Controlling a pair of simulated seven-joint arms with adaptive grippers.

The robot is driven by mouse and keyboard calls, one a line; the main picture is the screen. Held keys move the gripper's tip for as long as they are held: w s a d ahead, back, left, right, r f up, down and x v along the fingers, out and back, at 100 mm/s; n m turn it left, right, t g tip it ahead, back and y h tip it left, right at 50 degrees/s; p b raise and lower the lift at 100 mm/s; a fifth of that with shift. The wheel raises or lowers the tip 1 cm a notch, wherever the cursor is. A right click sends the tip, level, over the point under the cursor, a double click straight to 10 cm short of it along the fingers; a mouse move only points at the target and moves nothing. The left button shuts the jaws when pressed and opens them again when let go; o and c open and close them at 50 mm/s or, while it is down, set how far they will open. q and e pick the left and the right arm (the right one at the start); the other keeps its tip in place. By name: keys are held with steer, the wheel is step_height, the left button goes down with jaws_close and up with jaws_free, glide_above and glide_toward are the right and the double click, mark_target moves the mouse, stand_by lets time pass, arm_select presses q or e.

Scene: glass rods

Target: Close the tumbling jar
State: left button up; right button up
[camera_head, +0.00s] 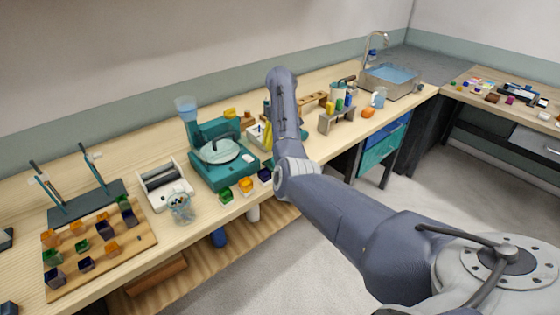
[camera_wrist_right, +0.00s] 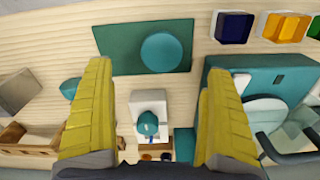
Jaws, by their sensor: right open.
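A clear jar (camera_head: 180,207) with small multicoloured pieces inside stands at the bench's front edge, by a white device with dark rollers (camera_head: 165,187). I cannot tell whether its mouth is covered. In the right wrist view a round teal disc (camera_wrist_right: 162,52), perhaps a lid, lies on a dark teal mat (camera_wrist_right: 115,52); in the head view my arm largely hides that spot. My right gripper (camera_wrist_right: 156,72) is open and empty, its yellow fingers pointing down on either side of the disc area. In the head view it is mostly behind my arm. My left gripper is not in view.
A teal machine with a round pan (camera_head: 220,152) stands between the jar and my right arm. Coloured glass blocks (camera_head: 247,185) line the front edge. A white box with a teal knob (camera_wrist_right: 148,123) is near the gripper. A wooden board of blocks (camera_head: 125,248) lies left.

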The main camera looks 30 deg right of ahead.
steer(key=shift+f, duration=1.8)
steer(key=shift+f, duration=0.1)
steer(key=shift+w+a+f, duration=0.15)
steer(key=shift+f, duration=2.35)
steer(key=c, duration=0.9)
steer(key=shift+c, duration=0.2)
steer(key=shift+r, duration=0.1)
step_height(320, 180, up, 10)
